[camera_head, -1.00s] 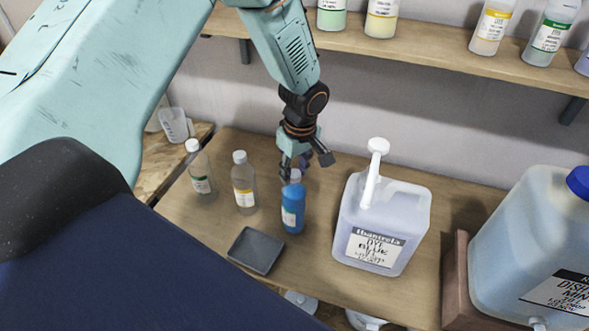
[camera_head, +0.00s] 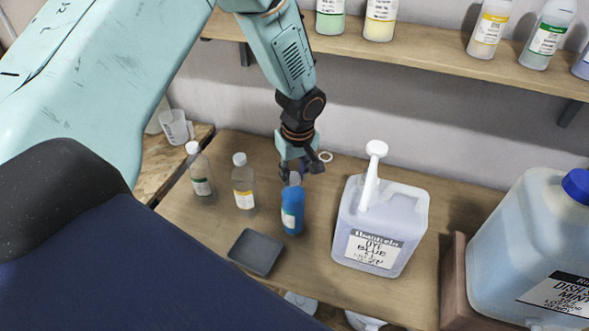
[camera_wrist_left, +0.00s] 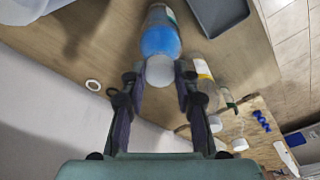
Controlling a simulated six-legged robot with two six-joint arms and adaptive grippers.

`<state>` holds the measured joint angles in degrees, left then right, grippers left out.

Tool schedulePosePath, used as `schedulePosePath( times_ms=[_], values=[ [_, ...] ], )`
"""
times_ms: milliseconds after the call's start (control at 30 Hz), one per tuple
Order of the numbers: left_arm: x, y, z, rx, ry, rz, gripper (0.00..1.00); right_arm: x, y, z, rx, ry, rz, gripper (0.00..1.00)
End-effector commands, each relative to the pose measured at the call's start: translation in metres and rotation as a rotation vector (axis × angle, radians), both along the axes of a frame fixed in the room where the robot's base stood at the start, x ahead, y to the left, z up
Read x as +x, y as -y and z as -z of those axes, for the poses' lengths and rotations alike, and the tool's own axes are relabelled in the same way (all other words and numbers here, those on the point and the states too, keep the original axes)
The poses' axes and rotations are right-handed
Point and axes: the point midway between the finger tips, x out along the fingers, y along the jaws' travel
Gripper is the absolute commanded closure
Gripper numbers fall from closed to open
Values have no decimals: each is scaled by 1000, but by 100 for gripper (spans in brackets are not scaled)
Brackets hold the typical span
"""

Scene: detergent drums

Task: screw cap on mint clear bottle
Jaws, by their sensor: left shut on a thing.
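A bottle of blue liquid (camera_head: 292,212) with a pale label stands upright on the wooden bench. Its whitish cap (camera_wrist_left: 160,71) is on its neck, between the fingers in the left wrist view. My left gripper (camera_head: 298,172) comes down from above and is shut on this cap. Two clear bottles with white caps stand to its left, one with a green label (camera_head: 200,172) and one with a yellow label (camera_head: 243,184). I cannot read which bottle is called mint clear. The thread under the held cap is hidden.
A dark square tray (camera_head: 256,251) lies in front of the blue bottle. A large jug with a white pump (camera_head: 379,225) stands close on the right. A blue-capped drum (camera_head: 530,240) is farther right. A white ring (camera_head: 325,157) lies behind. A shelf (camera_head: 430,52) holds several bottles.

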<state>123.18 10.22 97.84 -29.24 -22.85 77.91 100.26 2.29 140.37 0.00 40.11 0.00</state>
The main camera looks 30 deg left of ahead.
Motion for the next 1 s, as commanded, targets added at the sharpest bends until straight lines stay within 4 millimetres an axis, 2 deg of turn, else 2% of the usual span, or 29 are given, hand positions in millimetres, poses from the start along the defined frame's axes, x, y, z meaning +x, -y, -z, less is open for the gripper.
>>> schedulePosePath(
  times_ms=[300,667,900,933,1000],
  values=[
    [-5,-1,1,-1,-9,264,100,0,0,-14,0,0,0,62],
    [-4,-1,2,-1,-8,292,100,0,0,-13,0,0,0,62],
    [-5,-2,2,-2,-8,496,100,0,0,-13,0,0,0,62],
    [-4,-2,2,-1,-8,512,69,0,0,-13,0,0,0,62],
    [-4,-2,2,0,-8,507,63,0,0,-13,0,0,0,62]
  ],
)
